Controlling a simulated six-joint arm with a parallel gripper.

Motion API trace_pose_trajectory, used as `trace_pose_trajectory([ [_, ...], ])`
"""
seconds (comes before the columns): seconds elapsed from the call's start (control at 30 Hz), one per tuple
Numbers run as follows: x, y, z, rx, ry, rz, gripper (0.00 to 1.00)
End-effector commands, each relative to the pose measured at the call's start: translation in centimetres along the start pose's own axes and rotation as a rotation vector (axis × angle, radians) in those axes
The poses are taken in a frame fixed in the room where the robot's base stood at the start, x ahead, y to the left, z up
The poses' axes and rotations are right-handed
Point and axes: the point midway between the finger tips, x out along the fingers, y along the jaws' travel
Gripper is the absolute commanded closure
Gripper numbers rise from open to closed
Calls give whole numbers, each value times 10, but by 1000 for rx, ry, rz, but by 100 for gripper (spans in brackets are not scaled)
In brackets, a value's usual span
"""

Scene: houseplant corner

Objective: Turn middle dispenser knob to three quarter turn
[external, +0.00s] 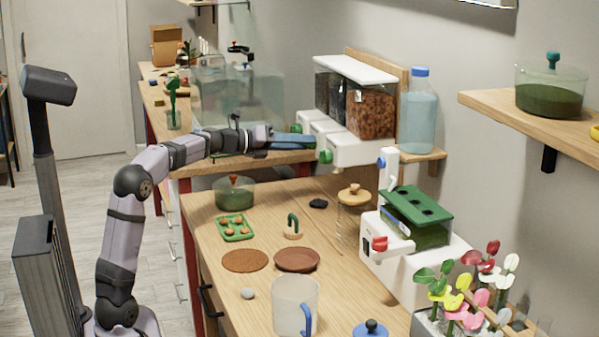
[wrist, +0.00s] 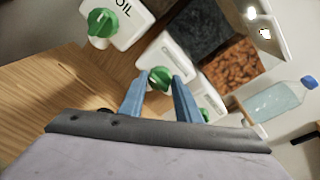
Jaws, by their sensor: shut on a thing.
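A white dispenser unit (external: 345,150) is on the wall with three clear hoppers above green knobs. My gripper (external: 308,141) reaches it from the left, its blue fingers level with the front. In the wrist view, my gripper's (wrist: 159,77) two blue fingers are shut on the middle green knob (wrist: 160,80), one on each side. The outside view hides that knob behind the fingers. The middle knob's exact angle is hard to tell.
A blue-capped water bottle (external: 417,112) stands right of the dispensers. A glass tank (external: 225,85) is behind my forearm. Below, the wooden bench (external: 215,290) holds a lidded green pot (external: 234,195), brown saucers (external: 297,260) and a clear jug (external: 295,305).

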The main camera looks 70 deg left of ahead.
Motion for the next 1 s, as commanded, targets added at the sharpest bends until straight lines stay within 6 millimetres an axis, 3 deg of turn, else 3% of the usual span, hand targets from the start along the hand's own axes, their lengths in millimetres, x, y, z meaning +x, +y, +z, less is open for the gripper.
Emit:
trace_pose_trajectory([
  [0.1, 0, -1, 0, -1, 0, -1, 92],
  [0.13, 0, -1, 0, -1, 0, -1, 65],
  [0.2, 0, -1, 0, -1, 0, -1, 52],
  [0.57, -3, 0, 0, -1, -1, 0, 52],
  [1.0, -55, 1, 1, -2, -3, 2, 52],
])
